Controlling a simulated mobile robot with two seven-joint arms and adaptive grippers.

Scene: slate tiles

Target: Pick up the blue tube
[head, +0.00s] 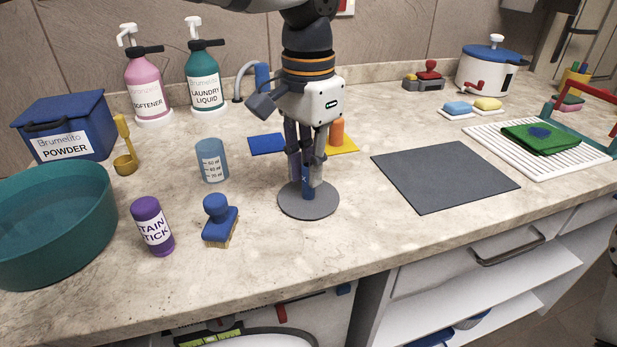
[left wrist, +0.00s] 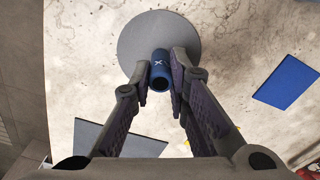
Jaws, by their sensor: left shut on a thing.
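The blue tube (head: 308,188) stands upright over a round grey disc (head: 291,207) on the countertop. It also shows in the left wrist view (left wrist: 160,84), between the fingertips, with a pale X mark on its side. My left gripper (head: 305,180) points straight down and is shut on the tube, with a finger on each side of it. The fingers hide part of the tube in the head view. I cannot tell whether its bottom touches the disc. My right gripper is not in view.
A dark grey mat (head: 445,177) lies right of the disc. A blue brush (head: 219,222), a purple stain stick (head: 152,227) and a measuring cup (head: 212,160) stand to the left. Behind the gripper are an orange cylinder (head: 337,131) on a yellow square and a blue square (head: 267,144).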

